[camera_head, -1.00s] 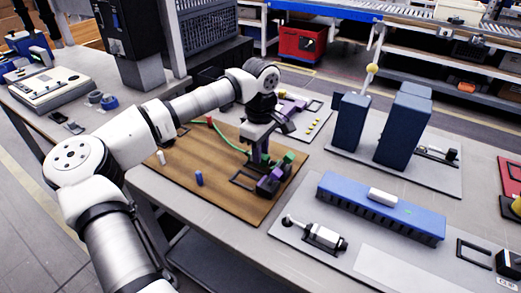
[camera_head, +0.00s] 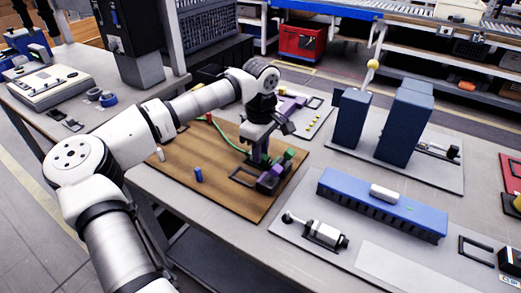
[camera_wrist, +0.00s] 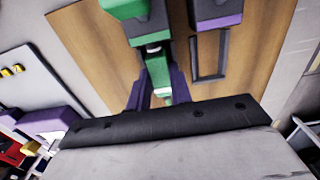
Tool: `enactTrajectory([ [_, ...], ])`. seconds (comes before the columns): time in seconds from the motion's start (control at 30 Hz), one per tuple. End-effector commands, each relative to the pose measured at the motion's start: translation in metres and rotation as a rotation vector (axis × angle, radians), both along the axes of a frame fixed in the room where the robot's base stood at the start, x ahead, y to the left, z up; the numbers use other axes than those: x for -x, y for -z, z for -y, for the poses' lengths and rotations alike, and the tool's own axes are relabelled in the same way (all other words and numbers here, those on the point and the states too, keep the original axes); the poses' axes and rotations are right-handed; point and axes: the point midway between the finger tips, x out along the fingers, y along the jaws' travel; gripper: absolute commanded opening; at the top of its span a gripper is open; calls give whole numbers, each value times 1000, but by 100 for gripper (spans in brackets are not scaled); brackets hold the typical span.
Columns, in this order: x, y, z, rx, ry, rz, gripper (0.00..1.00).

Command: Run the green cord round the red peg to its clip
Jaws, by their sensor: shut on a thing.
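The green cord (camera_head: 224,136) runs over the wooden board from the red peg (camera_head: 209,115) at the back left to my gripper (camera_head: 260,161). In the wrist view, my purple fingers (camera_wrist: 161,92) are shut on a green end piece of the cord (camera_wrist: 157,72). A green clip (camera_head: 289,153) and a purple-topped clip (camera_head: 277,169) stand close beside the gripper. In the wrist view, the green clip (camera_wrist: 126,9) lies just ahead of the held piece and the purple-topped clip (camera_wrist: 216,14) to its right. I cannot tell whether the held piece touches the green clip.
A blue peg (camera_head: 199,174) and a white peg (camera_head: 160,155) stand on the wooden board (camera_head: 225,195). A black frame (camera_head: 243,175) lies near the clips. Dark blue blocks (camera_head: 404,125) and a long blue rail (camera_head: 380,205) stand to the right.

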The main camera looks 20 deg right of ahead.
Motion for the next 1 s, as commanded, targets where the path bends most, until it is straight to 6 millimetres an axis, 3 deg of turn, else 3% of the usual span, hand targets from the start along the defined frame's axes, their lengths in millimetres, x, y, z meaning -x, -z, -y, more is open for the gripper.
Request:
enactTrajectory([
  [0.2,0,0,0,0,0,0,1],
  [0.23,0,0,0,0,0,0,22],
  [0.43,0,0,0,0,0,0,47],
  [0.77,0,-4,0,-1,0,1,47],
  [0.87,0,-15,0,0,0,1,47],
  [1.0,-1,-44,0,0,-2,4,47],
])
